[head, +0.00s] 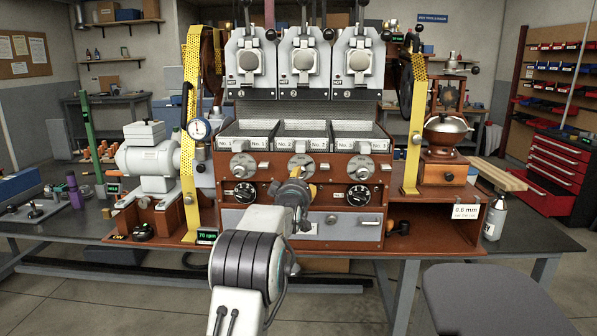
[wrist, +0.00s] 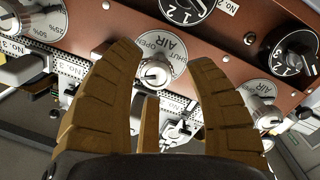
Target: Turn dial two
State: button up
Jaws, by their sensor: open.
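The sample roaster's front panel (head: 330,180) carries an upper row of silver dials and a lower row of black-faced dials. The middle silver dial (head: 301,166) is just above my gripper (head: 299,186), which covers the middle of the lower row. In the wrist view my gripper (wrist: 165,62) is open, its tan fingers pointing at the panel. A silver AIR dial (wrist: 155,73) shows between the fingers, its lettering turned over. A black numbered dial (wrist: 185,9) near a "NO. 2" label shows beyond the fingertips. Contact with either dial cannot be told.
Beside these are a left black dial (head: 245,193) and a right one (head: 358,195). Bean trays (head: 300,142) sit above. Yellow perforated guards (head: 414,150) flank the panel. A drawer (head: 345,222) lies below. The floor at left front is clear.

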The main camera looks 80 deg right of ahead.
aim_at(302, 174)
jog(key=shift+r+n+h, duration=0.4)
jog(key=shift+r+n, duration=0.1)
jog(key=shift+r, duration=0.25)
jog(key=shift+d, duration=0.2)
jog(key=shift+s+d, duration=0.1)
jog(key=shift+d, duration=2.1)
jog(key=shift+d+p, duration=0.65)
jog(key=shift+d, duration=0.6)
jog(key=shift+c, duration=0.5)
grip_shut()
